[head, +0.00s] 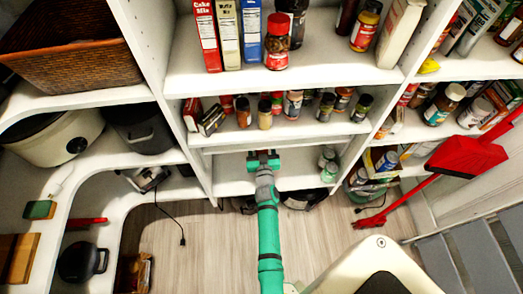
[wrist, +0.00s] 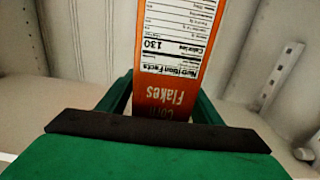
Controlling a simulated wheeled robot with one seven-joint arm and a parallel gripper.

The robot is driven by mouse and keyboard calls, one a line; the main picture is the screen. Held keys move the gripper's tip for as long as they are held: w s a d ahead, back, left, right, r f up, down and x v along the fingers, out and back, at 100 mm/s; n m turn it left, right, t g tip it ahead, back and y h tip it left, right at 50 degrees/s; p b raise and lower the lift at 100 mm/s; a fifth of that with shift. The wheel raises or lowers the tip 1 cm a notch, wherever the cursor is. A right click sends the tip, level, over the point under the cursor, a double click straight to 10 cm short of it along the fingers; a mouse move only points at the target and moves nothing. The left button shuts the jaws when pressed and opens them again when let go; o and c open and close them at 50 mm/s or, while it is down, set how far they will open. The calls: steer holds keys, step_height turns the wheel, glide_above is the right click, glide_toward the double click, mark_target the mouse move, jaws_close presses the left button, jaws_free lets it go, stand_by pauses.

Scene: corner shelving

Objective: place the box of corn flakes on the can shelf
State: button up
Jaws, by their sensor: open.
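The orange corn flakes box (wrist: 180,75) shows in the wrist view with its nutrition label and upside-down lettering facing me. It stands between the two green fingers of my gripper (wrist: 165,95), which are open on either side of it. In the head view my gripper (head: 263,157) reaches into the low shelf (head: 228,178) of the middle unit.
Above my gripper is a shelf of jars and spice bottles (head: 264,112). Higher up are boxes (head: 228,35) and jars. A red broom and dustpan (head: 468,152) lean at the right. A crockpot (head: 55,135) sits at left. The low shelf's left part is clear.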

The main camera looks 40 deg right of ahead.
steer(key=v, duration=1.1)
steer(key=shift+s+a, duration=0.2)
steer(key=shift+a, duration=0.05)
steer(key=shift+f, duration=0.1)
steer(key=s+a+r+n+y, duration=0.2)
steer(key=s+a+y, duration=0.1)
steer(key=s+a, duration=0.6)
steer(key=s+a+r+n+y, duration=0.2)
steer(key=s+a, duration=0.5)
steer(key=a, duration=0.5)
steer(key=s+a+r+n+y, duration=0.2)
steer(key=s+a+r+y, duration=0.2)
steer(key=s+a+r, duration=0.6)
steer(key=shift+s+r, duration=0.65)
steer(key=shift+r, duration=0.05)
steer(key=shift+a, duration=0.15)
